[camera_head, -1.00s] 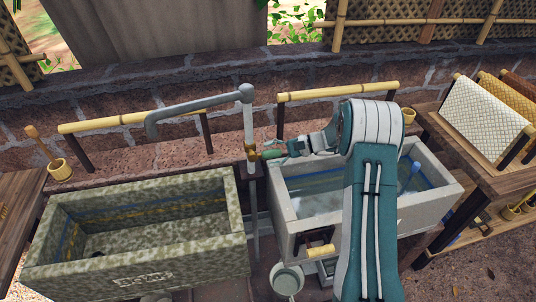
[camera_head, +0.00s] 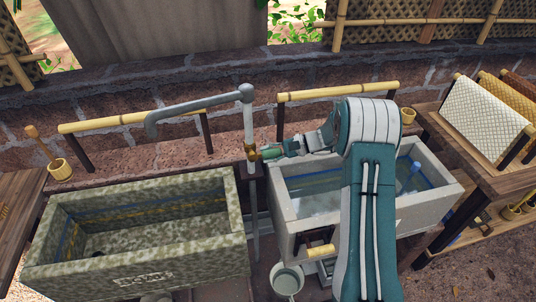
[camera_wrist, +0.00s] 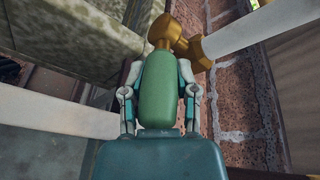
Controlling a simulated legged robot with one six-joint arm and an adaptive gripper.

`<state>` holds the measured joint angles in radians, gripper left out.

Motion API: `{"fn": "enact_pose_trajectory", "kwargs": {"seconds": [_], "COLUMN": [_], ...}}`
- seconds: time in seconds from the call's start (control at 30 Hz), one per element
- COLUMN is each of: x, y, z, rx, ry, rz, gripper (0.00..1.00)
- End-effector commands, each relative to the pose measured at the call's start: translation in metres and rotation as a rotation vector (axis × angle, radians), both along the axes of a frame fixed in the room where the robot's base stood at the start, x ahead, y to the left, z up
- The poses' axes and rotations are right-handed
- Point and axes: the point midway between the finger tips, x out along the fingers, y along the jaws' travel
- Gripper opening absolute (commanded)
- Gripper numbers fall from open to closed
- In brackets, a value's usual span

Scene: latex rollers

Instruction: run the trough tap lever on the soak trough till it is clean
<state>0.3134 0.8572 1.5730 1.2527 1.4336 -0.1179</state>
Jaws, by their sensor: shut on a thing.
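The tap is a grey standpipe (camera_head: 250,125) with a bent spout (camera_head: 185,106) reaching left above the left trough. Its lever has a green grip (camera_wrist: 158,92) and a brass valve body (camera_wrist: 177,38); the green grip also shows small in the head view (camera_head: 271,153). My gripper (camera_wrist: 158,85) is shut around the green grip, one finger on each side. The left stone trough (camera_head: 140,276) is mottled green-brown inside and out, with blurred lettering on its front. No stream from the spout can be made out.
A paler trough (camera_head: 430,205) holding water stands at right, partly behind my arm. Bamboo rails (camera_head: 338,92) run behind both troughs. A small bamboo cup (camera_head: 60,169) stands at left. A rack with woven panels (camera_head: 482,121) is at far right.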

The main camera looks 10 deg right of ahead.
Motion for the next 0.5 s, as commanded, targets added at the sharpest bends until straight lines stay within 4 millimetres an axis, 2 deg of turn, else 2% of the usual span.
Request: {"fn": "enact_pose_trajectory", "kwargs": {"seconds": [0.27,0.5], "x": [0.000,0.000], "y": [0.002,0.005], "z": [0.009,0.020], "rx": [-0.165,-0.386], "ry": [-0.005,-0.005], "rz": [0.005,0.005], "gripper": [0.00,0.00]}}
